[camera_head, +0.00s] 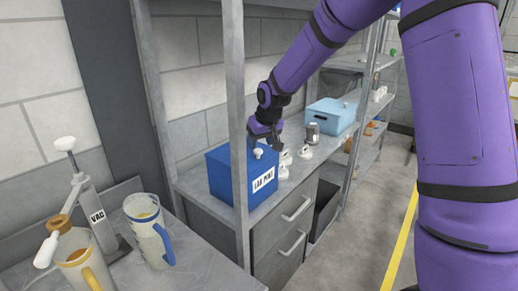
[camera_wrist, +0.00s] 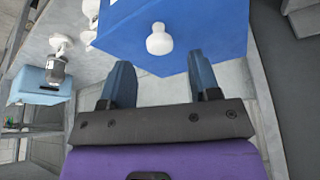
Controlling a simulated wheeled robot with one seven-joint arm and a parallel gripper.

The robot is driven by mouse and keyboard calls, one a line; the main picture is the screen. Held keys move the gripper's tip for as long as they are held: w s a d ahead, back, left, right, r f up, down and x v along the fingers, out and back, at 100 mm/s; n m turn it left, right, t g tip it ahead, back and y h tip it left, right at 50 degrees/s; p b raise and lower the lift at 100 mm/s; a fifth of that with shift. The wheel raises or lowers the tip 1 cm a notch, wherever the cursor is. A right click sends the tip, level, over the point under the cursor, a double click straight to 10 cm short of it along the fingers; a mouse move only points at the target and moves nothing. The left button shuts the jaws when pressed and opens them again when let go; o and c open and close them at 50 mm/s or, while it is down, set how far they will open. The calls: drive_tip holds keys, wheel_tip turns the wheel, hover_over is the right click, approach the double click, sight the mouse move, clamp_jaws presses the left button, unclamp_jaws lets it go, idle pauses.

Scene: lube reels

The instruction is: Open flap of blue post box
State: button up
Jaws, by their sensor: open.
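The blue post box (camera_head: 225,182) stands on the shelf unit's worktop, with a label plate (camera_head: 264,179) on its front. A white knob (camera_head: 258,153) shows at its top, and the same knob shows in the wrist view (camera_wrist: 159,40) on a blue face of the box (camera_wrist: 205,22). I cannot make out the flap's edges, and it appears closed. My gripper (camera_head: 265,138) is just above the box, close to the knob. In the wrist view its two dark blue fingers (camera_wrist: 163,80) are apart and empty, with the knob ahead of the gap between them.
White fittings (camera_head: 285,163) and a grey-topped canister (camera_head: 312,133) stand right of the box. A light blue bin (camera_head: 332,115) is farther back. A grey shelf post (camera_head: 235,110) rises in front of the box. A jug (camera_head: 148,230) stands on the near left bench.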

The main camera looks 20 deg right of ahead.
sight(259, 150)
drive_tip(key=shift+x, duration=1.85)
drive_tip(key=shift+c, duration=0.5)
drive_tip(key=shift+r, duration=0.1)
clamp_jaws()
